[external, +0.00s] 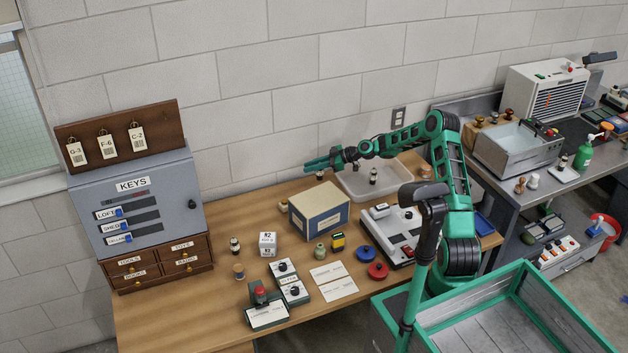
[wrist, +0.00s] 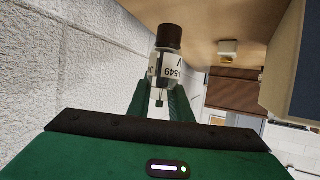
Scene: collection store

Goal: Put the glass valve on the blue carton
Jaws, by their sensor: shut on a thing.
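My gripper (external: 312,164) is shut on a glass valve, above the back of the wooden table near the wall. In the wrist view the valve (wrist: 164,68) has clear glass, a brown base and a white label reading "549", and sits between the green fingers (wrist: 160,100). In the external view only a small part of the valve (external: 320,175) shows below the fingers. The blue carton (external: 313,228), with a cream label and tan top, stands on the table, nearer the camera than my gripper. Its dark blue side (wrist: 308,75) shows at the right of the wrist view.
A white tray (external: 352,191) with another small bottle-like item (external: 373,176) lies right of my gripper. A grey key cabinet (external: 135,205) stands at the left. Small jars, switch boxes, cards and tape rolls lie in front of the carton. The carton's top looks clear.

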